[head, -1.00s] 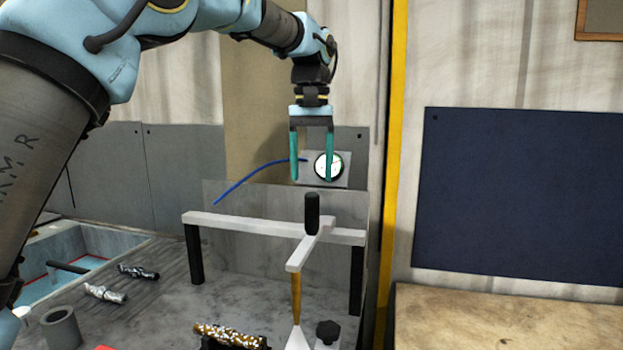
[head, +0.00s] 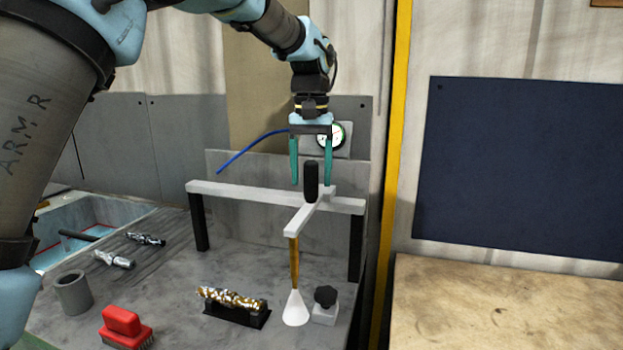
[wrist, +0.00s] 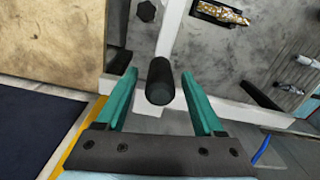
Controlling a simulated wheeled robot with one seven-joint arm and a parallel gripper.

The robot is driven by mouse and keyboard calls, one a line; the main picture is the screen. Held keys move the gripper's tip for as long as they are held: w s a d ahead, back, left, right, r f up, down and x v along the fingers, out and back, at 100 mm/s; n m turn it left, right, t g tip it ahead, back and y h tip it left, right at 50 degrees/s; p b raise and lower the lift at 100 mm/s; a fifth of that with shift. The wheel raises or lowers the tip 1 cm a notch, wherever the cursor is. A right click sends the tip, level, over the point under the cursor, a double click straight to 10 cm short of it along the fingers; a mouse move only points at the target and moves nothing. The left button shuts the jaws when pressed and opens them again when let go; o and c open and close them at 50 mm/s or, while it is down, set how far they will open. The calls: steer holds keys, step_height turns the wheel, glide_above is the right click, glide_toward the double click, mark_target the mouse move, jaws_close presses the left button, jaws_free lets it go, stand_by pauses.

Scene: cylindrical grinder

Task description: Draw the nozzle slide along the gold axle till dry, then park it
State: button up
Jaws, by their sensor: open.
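The nozzle slide has a black upright handle (head: 311,181) on a white arm (head: 306,222) that rides on a white rail (head: 240,197). A brass tube (head: 295,262) drops from the arm to a white flared nozzle (head: 295,309). The gold axle (head: 231,299), speckled with white, lies on a black cradle (head: 236,315), left of the nozzle. My gripper (head: 311,183) is open, its teal fingers on either side of the handle's upper part. In the wrist view the handle (wrist: 160,82) stands between the fingers (wrist: 160,88), with gaps on both sides.
A black knob on a grey block (head: 325,305) stands right of the nozzle. A red brush (head: 124,326), a grey cup (head: 73,292) and two silver axles (head: 114,260) sit to the left. A gauge (head: 331,135) with a blue hose is behind my gripper.

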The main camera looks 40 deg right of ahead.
steer(key=shift+f, duration=1.2)
jaws_close()
stand_by(0.6)
